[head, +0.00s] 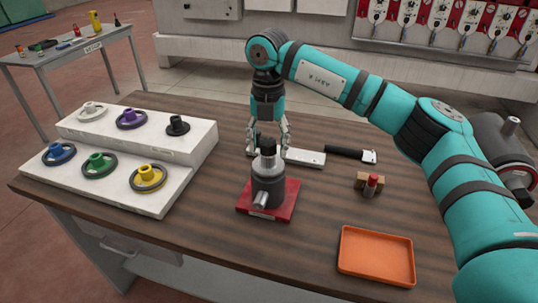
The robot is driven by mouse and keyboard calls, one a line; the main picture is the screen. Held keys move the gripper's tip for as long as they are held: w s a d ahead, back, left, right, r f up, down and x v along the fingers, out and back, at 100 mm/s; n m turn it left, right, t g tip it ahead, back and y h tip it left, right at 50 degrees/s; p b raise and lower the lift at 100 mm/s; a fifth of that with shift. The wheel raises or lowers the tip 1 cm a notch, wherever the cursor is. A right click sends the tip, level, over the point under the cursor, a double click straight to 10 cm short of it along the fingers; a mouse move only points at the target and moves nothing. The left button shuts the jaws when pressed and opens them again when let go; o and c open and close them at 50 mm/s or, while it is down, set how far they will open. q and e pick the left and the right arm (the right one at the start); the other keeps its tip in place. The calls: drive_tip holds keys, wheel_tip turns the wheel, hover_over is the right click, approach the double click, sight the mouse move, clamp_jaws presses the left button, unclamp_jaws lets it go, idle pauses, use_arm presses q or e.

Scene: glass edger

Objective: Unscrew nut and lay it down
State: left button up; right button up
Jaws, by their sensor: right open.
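A grey spindle fixture (268,186) stands upright on a red base (285,207) in the middle of the wooden table. A dark cylindrical piece, perhaps the nut (268,152), sits at its top; I cannot tell nut from shaft at this size. My right gripper (268,146) points down, open, its fingers showing to the left and right of the dark top. It seems to be just behind or around that top, with no clear contact. An orange tray (376,257) lies empty at the front right. My left gripper is out of view.
A white stepped rack (175,195) with several coloured wheel-like parts stands at left. A white bar (305,158), a black-handled tool (350,154) and a small block with a red-topped piece (370,185) lie right of the fixture. The tabletop between fixture and tray is clear.

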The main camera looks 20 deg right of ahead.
drive_tip(key=c, duration=1.1)
drive_tip(key=n, duration=0.3)
drive_tip(key=shift+c, duration=0.2)
drive_tip(key=n, duration=0.3)
drive_tip(key=shift+n+p, duration=0.35)
drive_tip(key=shift+n, duration=0.05)
drive_tip(key=n, duration=0.6)
drive_tip(key=shift+n, duration=0.4)
drive_tip(key=n+p, duration=0.1)
drive_tip(key=n, duration=0.5)
drive_tip(key=shift+r+n, duration=0.1)
drive_tip(key=shift+n, duration=0.3)
drive_tip(key=n, duration=0.7)
